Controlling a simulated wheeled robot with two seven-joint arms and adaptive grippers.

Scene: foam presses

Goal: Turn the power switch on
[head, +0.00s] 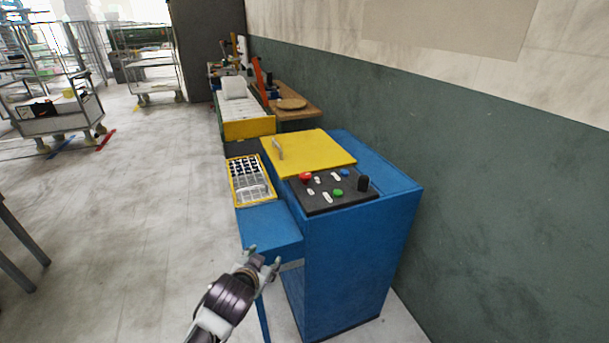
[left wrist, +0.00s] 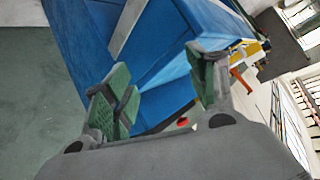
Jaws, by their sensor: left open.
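The blue press cabinet (head: 350,250) stands against the wall and carries a black control panel (head: 325,205) on top. The panel has a red button (head: 305,177), a green button (head: 338,192), a blue button (head: 345,173), a black knob (head: 363,184) and small white labels. I cannot tell which of these is the power switch. My left gripper (head: 264,262) is open and empty, in front of the blue side shelf (head: 268,229) and apart from the panel. In the left wrist view its green-padded fingers (left wrist: 165,90) are spread before the blue cabinet (left wrist: 155,55). My right gripper is not in view.
A yellow lid (head: 310,153) with a handle lies beside the panel. A yellow-framed tray (head: 250,180) of small parts sits left of it. A workbench (head: 290,107) stands behind, and wheeled carts (head: 55,122) are at far left.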

